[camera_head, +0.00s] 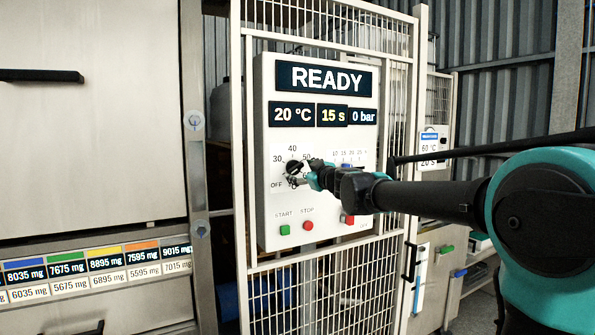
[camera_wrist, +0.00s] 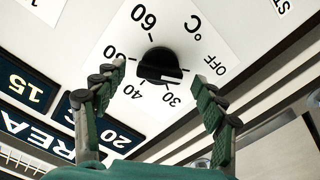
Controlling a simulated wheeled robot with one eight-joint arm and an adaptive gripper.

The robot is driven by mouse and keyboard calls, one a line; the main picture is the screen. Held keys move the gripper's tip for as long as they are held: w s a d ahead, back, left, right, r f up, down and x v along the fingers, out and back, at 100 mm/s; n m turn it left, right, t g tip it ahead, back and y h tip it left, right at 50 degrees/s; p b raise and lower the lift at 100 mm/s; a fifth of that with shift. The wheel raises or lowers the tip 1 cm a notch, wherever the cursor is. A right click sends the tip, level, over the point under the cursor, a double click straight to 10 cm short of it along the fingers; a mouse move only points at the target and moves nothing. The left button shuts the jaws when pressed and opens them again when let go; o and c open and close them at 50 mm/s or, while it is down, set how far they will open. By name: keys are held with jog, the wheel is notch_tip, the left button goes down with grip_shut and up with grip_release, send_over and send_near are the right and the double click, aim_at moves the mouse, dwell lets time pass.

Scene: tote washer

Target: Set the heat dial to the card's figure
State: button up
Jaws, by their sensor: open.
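The heat dial (camera_head: 294,168) is a black knob on the pale control panel (camera_head: 265,215), with a scale marked OFF, 30, 40, 50 and 60. In the wrist view the dial (camera_wrist: 160,62) lies between the fingertips of my gripper (camera_wrist: 158,76), which is open, one finger on each side, apart from the knob. In the head view my gripper (camera_head: 310,180) covers part of the scale. The knob's exact setting is hard to tell. The card (camera_head: 430,148) at the right reads 60 °C and 20 s. The display (camera_head: 293,114) reads 20 °C.
The panel's upper screen (camera_head: 319,78) reads READY; the time display (camera_head: 333,115) reads 15 s. A second dial (camera_head: 346,168) is partly behind my arm. Wire mesh (camera_head: 330,280) surrounds the panel.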

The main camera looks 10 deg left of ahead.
jog(key=shift+x, duration=1.35)
jog(key=c, duration=1.2)
